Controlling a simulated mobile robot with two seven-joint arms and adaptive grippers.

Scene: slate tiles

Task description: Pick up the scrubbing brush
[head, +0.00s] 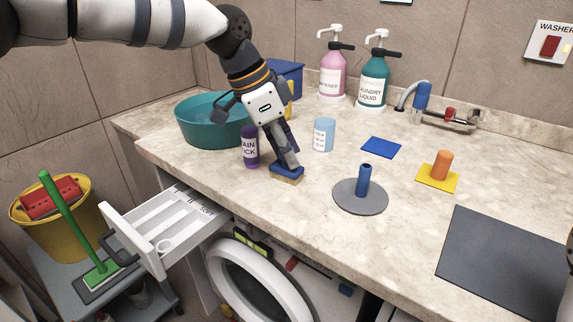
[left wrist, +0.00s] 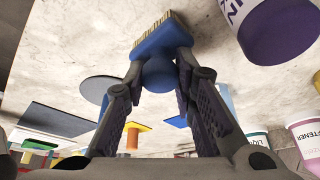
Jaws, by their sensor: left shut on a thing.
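The scrubbing brush (head: 288,171) has a blue body and pale bristles pointing down. It is at the front of the counter, right of the purple stain bottle (head: 250,147). My left gripper (head: 285,158) reaches down from above and is shut on the brush. In the left wrist view the brush (left wrist: 160,42) has its rounded blue knob between my two fingers, with bristles toward the counter. I cannot tell whether the bristles touch the counter. My right gripper is not in view.
A teal basin (head: 205,133) stands behind left of my gripper, and a light blue cup (head: 323,134) stands behind right. A grey disc with a blue peg (head: 345,193) lies to the right. An open drawer (head: 140,243) juts out below the counter.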

